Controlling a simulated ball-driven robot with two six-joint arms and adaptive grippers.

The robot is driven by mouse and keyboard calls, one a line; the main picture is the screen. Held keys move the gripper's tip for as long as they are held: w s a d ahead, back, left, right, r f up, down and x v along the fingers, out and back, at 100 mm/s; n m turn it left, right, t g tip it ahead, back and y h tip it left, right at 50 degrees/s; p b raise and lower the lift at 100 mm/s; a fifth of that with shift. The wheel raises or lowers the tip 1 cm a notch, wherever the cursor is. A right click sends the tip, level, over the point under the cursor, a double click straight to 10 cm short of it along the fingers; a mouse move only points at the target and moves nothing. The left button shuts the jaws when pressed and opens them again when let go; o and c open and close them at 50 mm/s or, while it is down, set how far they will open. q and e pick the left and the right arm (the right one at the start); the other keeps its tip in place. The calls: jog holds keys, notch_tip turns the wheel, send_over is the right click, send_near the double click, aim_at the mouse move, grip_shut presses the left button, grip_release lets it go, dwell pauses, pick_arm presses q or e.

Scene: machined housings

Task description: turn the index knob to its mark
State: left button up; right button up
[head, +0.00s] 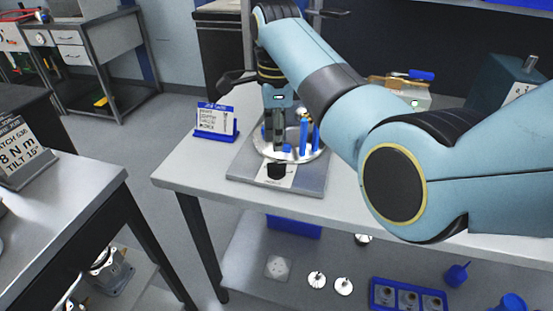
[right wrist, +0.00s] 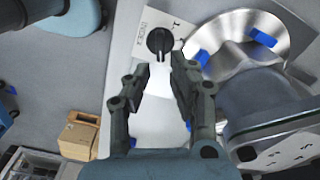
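The index knob (right wrist: 160,41) is a small black round knob on a pale marked plate, in the upper middle of the right wrist view. In the head view the knob (head: 277,170) shows at the front of the grey fixture base (head: 315,184). My right gripper (right wrist: 161,74) is open and empty. Its two fingers are apart, with the knob just beyond the gap between their tips. In the head view the right gripper (head: 277,145) points down above the knob. The knob's mark is too small to read. My left gripper is not in view.
A round metal housing (right wrist: 222,65) with blue pieces stands close beside the knob. A blue-framed sign (head: 215,120) stands left of the fixture on the workbench (head: 200,172). A wooden block (right wrist: 78,135) shows in the right wrist view. The bench's front left is clear.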

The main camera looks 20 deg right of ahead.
aim_at(276, 163)
notch_tip(276, 163, down, 7)
jog(key=shift+r, duration=0.1)
jog(key=shift+c, duration=0.3)
grip_shut()
